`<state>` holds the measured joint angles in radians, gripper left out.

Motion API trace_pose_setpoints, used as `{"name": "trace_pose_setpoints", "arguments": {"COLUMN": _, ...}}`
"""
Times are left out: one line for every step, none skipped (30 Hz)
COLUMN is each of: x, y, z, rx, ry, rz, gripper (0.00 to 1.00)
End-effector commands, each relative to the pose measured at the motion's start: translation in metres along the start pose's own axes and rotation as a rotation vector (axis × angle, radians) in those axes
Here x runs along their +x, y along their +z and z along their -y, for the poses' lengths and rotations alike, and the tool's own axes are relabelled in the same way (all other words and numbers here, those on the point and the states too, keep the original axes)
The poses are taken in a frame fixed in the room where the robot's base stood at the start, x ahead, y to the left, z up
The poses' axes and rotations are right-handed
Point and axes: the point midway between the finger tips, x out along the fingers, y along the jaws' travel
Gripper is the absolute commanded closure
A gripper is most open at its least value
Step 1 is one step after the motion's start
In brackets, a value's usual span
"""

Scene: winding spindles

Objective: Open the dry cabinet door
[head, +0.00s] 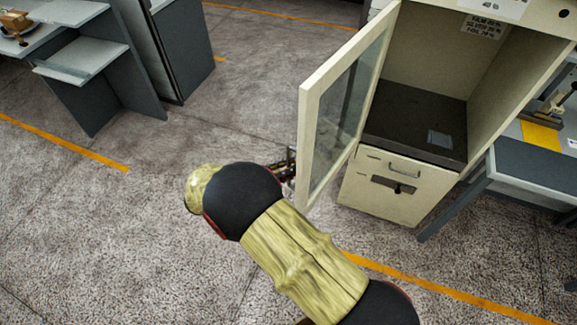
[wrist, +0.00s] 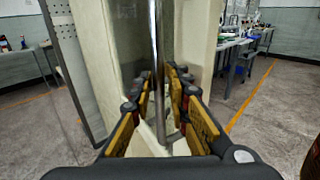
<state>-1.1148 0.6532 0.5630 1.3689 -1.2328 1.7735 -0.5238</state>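The dry cabinet (head: 520,90) stands at the upper right in the head view. Its cream-framed glass door (head: 310,140) is swung wide open, showing the interior and its dark floor. My gripper (head: 289,168) is at the outer face of the door, partly hidden behind my arm. In the wrist view, the door (wrist: 200,40) fills the middle, with a vertical metal bar handle (wrist: 158,60) running down it. My gripper (wrist: 160,82) has one finger on each side of the bar. The fingers are apart, with gaps visible beside the bar.
Below the compartment is a cream drawer front (head: 395,190) with a handle. A grey table (head: 540,170) stands right of the cabinet. Grey desks (head: 95,60) stand at the upper left. The speckled floor (head: 100,240) left of my arm is clear.

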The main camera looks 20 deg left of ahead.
Motion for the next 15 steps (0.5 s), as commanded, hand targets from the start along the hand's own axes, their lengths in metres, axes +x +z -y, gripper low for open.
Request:
{"name": "trace_pose_setpoints", "arguments": {"x": 0.0003, "y": 0.0005, "z": -0.0002, "rx": 0.001, "ry": -0.001, "rz": 0.000, "gripper": 0.78}}
{"name": "trace_pose_setpoints", "arguments": {"x": 0.0004, "y": 0.0007, "z": -0.0003, "rx": 0.001, "ry": -0.001, "rz": 0.000, "gripper": 0.76}}
{"name": "trace_pose_setpoints", "arguments": {"x": 0.0004, "y": 0.0008, "z": -0.0003, "rx": 0.002, "ry": -0.001, "rz": 0.000, "gripper": 0.74}}
{"name": "trace_pose_setpoints", "arguments": {"x": 0.0005, "y": 0.0009, "z": -0.0004, "rx": 0.002, "ry": -0.001, "rz": 0.000, "gripper": 0.74}}
{"name": "trace_pose_setpoints", "arguments": {"x": 0.0005, "y": 0.0010, "z": -0.0004, "rx": 0.002, "ry": -0.001, "rz": 0.000, "gripper": 0.74}}
{"name": "trace_pose_setpoints", "arguments": {"x": 0.0006, "y": 0.0011, "z": -0.0005, "rx": 0.002, "ry": -0.001, "rz": 0.000, "gripper": 0.74}}
{"name": "trace_pose_setpoints", "arguments": {"x": 0.0006, "y": 0.0012, "z": -0.0005, "rx": 0.002, "ry": -0.001, "rz": 0.000, "gripper": 0.74}}
{"name": "trace_pose_setpoints", "arguments": {"x": 0.0006, "y": 0.0012, "z": -0.0006, "rx": 0.003, "ry": -0.001, "rz": 0.000, "gripper": 0.74}}
{"name": "trace_pose_setpoints", "arguments": {"x": 0.0006, "y": 0.0013, "z": -0.0006, "rx": 0.003, "ry": -0.001, "rz": 0.000, "gripper": 0.74}}
{"name": "trace_pose_setpoints", "arguments": {"x": 0.0006, "y": 0.0013, "z": -0.0006, "rx": 0.003, "ry": -0.001, "rz": 0.000, "gripper": 0.74}}
{"name": "trace_pose_setpoints", "arguments": {"x": 0.0004, "y": 0.0014, "z": -0.0006, "rx": 0.003, "ry": -0.001, "rz": 0.000, "gripper": 0.74}}
{"name": "trace_pose_setpoints", "arguments": {"x": -0.0006, "y": 0.0014, "z": -0.0007, "rx": 0.003, "ry": 0.000, "rz": 0.000, "gripper": 0.74}}
{"name": "trace_pose_setpoints", "arguments": {"x": -0.0019, "y": 0.0013, "z": -0.0009, "rx": 0.003, "ry": 0.000, "rz": 0.000, "gripper": 0.74}}
{"name": "trace_pose_setpoints", "arguments": {"x": -0.0038, "y": 0.0013, "z": -0.0010, "rx": 0.003, "ry": 0.000, "rz": 0.000, "gripper": 0.74}}
{"name": "trace_pose_setpoints", "arguments": {"x": -0.0074, "y": 0.0012, "z": -0.0013, "rx": 0.004, "ry": 0.001, "rz": 0.000, "gripper": 0.74}}
